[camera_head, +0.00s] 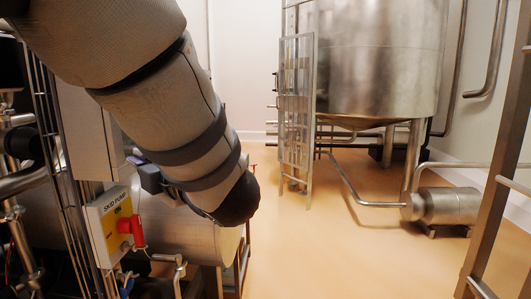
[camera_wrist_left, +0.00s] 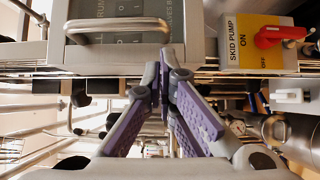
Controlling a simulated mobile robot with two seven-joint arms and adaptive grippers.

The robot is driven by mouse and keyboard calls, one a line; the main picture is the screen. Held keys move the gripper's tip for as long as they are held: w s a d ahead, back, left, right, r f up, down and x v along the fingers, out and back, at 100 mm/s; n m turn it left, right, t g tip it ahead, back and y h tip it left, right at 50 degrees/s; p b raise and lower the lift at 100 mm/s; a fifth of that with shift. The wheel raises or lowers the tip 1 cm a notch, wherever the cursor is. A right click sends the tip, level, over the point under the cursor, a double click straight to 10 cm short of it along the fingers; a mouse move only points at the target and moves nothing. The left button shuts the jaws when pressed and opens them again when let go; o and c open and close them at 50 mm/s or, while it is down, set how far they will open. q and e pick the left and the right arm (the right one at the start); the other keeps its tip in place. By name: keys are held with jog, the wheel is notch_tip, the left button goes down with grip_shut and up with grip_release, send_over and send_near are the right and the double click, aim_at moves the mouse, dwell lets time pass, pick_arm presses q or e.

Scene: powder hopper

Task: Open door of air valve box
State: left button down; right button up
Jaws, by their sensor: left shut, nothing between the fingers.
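The air valve box (camera_wrist_left: 190,18) is a grey box at the top of the left wrist view, with partly cut-off lettering on its front. A metal bar handle (camera_wrist_left: 118,25) runs across that front. My left gripper (camera_wrist_left: 165,58) has purple-padded fingers, shut and empty. Its tips overlap the lower part of the box, just below the handle's right end; I cannot tell whether they touch it. In the head view a pale grey box (camera_head: 88,135), probably the same one, is partly hidden behind my left arm. Its door looks closed. My right gripper is not in view.
A skid pump switch panel (camera_wrist_left: 258,44) with a red knob (camera_wrist_left: 280,36) sits right of the box; the panel also shows in the head view (camera_head: 112,225). Pipes and rails crowd the area below. The floor (camera_head: 330,250) right of my arm is open toward a steel tank (camera_head: 375,65).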

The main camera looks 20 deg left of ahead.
aim_at(123, 147)
pick_arm(q)
jog(key=x, duration=0.6)
